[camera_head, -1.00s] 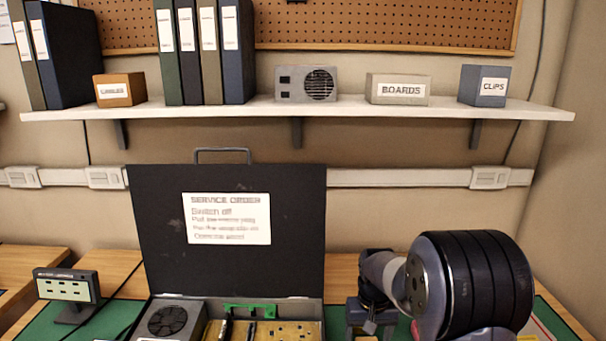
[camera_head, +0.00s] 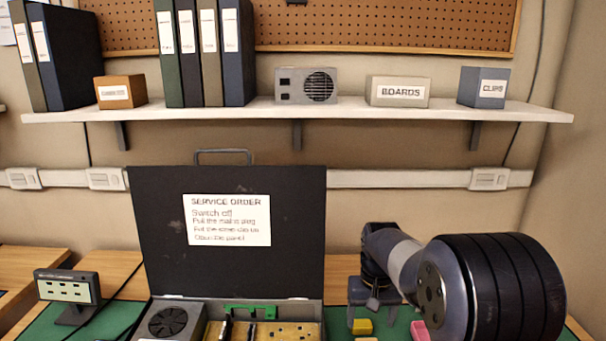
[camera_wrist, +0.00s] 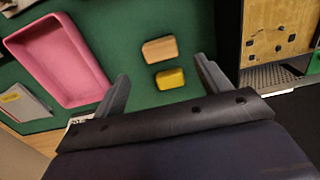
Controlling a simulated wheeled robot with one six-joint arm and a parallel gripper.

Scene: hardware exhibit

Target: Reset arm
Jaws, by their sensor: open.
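My gripper (camera_wrist: 160,92) is open and empty in the wrist view, its two fingers apart above the green mat (camera_wrist: 128,65). A yellow block (camera_wrist: 170,79) and a tan wooden block (camera_wrist: 159,49) lie on the mat beyond and between the fingertips, apart from them. In the head view my arm is at the lower right, and its large dark joint hides part of the bench. The yellow block also shows there (camera_head: 362,326), just below my arm.
A pink tray (camera_wrist: 58,57) lies left of the blocks, beside a paper pad (camera_wrist: 22,102). An open black case (camera_head: 235,270) with a fan unit (camera_head: 170,322) and a yellow board (camera_head: 275,331) stands left of my arm. A small display (camera_head: 66,288) stands farther left. A shelf (camera_head: 300,111) runs above.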

